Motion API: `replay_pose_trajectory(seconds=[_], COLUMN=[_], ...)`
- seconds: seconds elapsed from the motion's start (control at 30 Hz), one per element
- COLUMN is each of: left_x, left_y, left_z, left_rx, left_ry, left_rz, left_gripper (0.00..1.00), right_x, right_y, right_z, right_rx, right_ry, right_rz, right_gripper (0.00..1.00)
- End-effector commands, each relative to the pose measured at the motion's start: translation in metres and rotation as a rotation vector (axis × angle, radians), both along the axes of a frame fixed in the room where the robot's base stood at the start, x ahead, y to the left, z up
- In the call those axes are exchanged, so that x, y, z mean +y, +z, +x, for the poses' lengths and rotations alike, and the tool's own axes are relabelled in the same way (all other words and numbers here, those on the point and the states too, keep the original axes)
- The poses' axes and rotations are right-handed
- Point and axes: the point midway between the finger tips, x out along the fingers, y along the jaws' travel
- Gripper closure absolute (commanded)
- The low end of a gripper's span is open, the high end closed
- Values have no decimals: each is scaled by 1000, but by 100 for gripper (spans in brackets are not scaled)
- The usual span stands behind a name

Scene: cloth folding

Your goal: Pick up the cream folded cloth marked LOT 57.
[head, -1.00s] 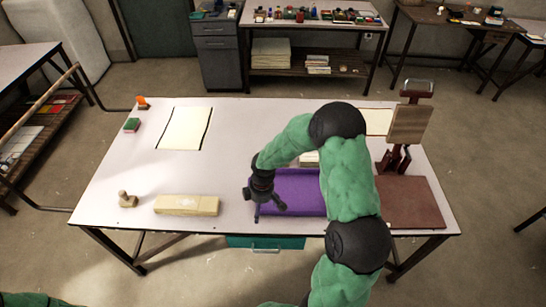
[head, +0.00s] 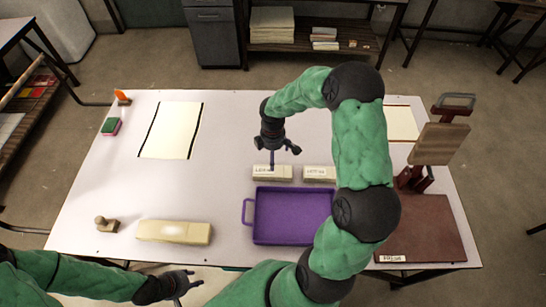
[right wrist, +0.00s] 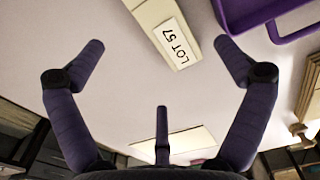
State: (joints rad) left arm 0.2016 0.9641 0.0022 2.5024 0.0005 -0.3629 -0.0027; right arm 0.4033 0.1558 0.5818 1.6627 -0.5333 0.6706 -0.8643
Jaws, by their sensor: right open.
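The cream folded cloth marked LOT 57 (right wrist: 191,47) shows at the top of the right wrist view, its label readable. I take it to be the left of two labelled blocks (head: 285,174) behind the purple tray in the head view, where the lettering is too small to be sure. My right gripper (head: 276,152) is open and empty just above and behind that block. Its spread fingers also show in the right wrist view (right wrist: 160,46), the cloth beyond them. My left gripper (head: 189,283) is at the bottom left, off the table's front edge, open and empty.
A similar labelled cream block (head: 320,174) lies just right. The purple tray (head: 247,232) with a side handle lies in front. A long cream block (head: 172,232) and a stamp (head: 106,224) are at front left. A wooden stand (head: 440,143) is right.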

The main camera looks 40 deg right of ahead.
Motion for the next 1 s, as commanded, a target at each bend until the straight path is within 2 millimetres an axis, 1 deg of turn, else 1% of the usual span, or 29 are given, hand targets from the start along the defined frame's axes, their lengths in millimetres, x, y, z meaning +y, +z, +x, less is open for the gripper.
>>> replay_pose_trajectory(seconds=[0.17,0.43,0.5,0.67,0.73,0.9,1.0], left_x=[0,0,0,0,0,0,0], left_y=[-3,-14,-16,-18,-21,-33,-36], left_z=[-1,-1,-1,-1,-1,-1,-1], left_rx=[3,3,2,1,1,1,1], left_ry=[1,1,0,1,1,1,1], left_rz=[0,0,0,0,0,0,0], left_gripper=[60,60,60,60,60,60,60], right_x=[1,1,1,1,1,2,2], right_y=[-9,-47,-54,-62,-68,-94,-105], right_z=[-1,0,-1,0,0,-1,-1], right_rx=[2,1,2,-1,1,2,1], right_ry=[0,0,0,0,0,-1,0], right_rz=[1,1,1,1,1,2,1], right_gripper=[0,0,0,0,0,0,0])
